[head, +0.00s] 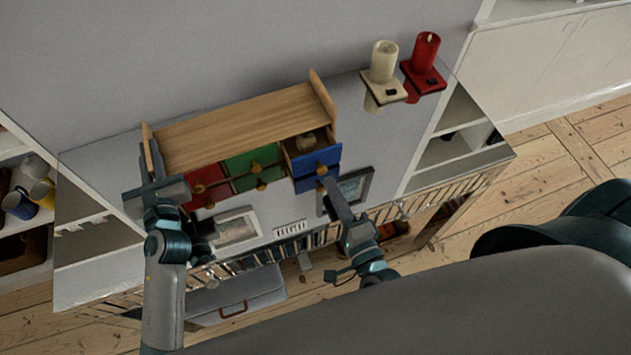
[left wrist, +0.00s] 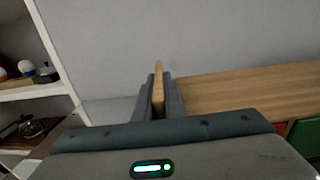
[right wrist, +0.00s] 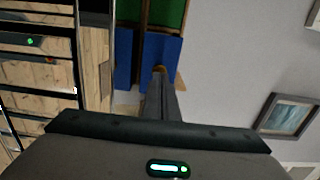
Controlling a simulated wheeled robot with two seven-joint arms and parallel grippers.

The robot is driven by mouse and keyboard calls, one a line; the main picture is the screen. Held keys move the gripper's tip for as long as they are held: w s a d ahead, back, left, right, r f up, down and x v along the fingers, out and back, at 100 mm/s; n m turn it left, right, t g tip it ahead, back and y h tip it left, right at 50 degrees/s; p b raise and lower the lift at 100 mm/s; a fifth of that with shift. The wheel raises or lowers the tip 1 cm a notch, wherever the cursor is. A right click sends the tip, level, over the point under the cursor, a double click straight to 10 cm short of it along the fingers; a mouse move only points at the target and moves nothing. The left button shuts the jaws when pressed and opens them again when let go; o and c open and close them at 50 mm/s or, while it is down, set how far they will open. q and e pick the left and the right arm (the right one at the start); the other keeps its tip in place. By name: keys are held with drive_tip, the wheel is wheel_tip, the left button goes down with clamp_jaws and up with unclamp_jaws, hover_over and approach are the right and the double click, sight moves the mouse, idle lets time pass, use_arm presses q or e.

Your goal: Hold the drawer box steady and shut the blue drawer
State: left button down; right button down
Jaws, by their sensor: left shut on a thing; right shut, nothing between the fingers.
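The wooden drawer box (head: 240,122) stands on a grey top against the wall, with red, green and blue drawer fronts. The blue drawer (head: 311,163) at its right end stands partly open, and a small brown thing (head: 306,141) shows inside. My left gripper (head: 150,165) is shut on the box's upright left side panel, which shows between its fingers in the left wrist view (left wrist: 158,88). My right gripper (head: 326,182) is shut and empty. Its fingertips are at the blue front, by a knob; in the right wrist view (right wrist: 159,78) I cannot tell whether they touch.
A cream candle (head: 384,61) and a red candle (head: 425,50) sit on holders right of the box. Picture frames (head: 232,230) (head: 352,188) lie in front of it. A slatted rack edge runs along the front. Shelves with mugs (head: 19,203) are at the left.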

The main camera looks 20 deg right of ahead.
drive_tip(key=s, duration=1.2)
drive_tip(key=shift+d, duration=0.3)
drive_tip(key=m, duration=1.8)
drive_tip(key=shift+w, duration=0.1)
drive_tip(key=w, duration=1.3)
drive_tip(key=shift+w+a, duration=0.3)
drive_tip(key=shift+w, duration=0.05)
